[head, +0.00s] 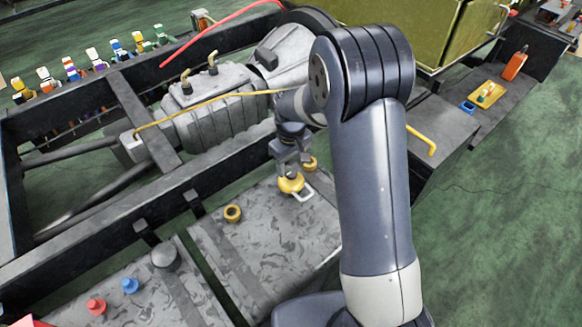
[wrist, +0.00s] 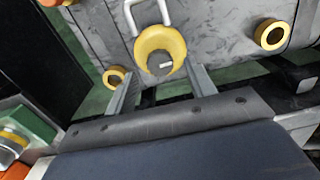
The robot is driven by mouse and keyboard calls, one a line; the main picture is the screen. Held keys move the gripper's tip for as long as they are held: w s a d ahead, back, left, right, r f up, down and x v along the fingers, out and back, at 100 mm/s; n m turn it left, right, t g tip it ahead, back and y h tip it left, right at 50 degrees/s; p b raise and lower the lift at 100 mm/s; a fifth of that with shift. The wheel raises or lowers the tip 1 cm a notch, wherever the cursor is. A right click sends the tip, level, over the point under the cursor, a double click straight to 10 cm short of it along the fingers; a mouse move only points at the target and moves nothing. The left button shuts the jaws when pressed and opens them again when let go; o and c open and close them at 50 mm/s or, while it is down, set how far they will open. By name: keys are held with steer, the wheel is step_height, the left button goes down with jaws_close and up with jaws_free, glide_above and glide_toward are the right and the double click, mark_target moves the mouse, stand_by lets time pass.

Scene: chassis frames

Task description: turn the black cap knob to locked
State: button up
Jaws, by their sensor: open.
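My gripper (head: 291,160) points down over the right part of the grey tank, and its two fingers are apart in the wrist view (wrist: 160,78). A yellow round knob (head: 290,183) with a grey centre is just below the gripper. In the wrist view this yellow knob (wrist: 151,42) shows between the fingertips, with a short pale mark on its centre; contact cannot be told. A dark grey, near-black round cap (head: 165,256) stands on the left tank, well away from the gripper. No lock marking can be read on either.
A yellow ring fitting (head: 232,213) sits on the right tank (head: 270,250), and a pale wire handle (head: 304,195) is beside the yellow knob. Blue (head: 130,285) and red (head: 96,306) caps are on the left tank. Dark frame rails (head: 110,225) run behind.

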mark_target(291, 172)
step_height(291, 172, up, 9)
steer(key=shift+f, duration=0.2)
stand_by(0.3)
step_height(291, 172, down, 11)
steer(key=shift+r, duration=0.1)
stand_by(0.3)
stand_by(0.4)
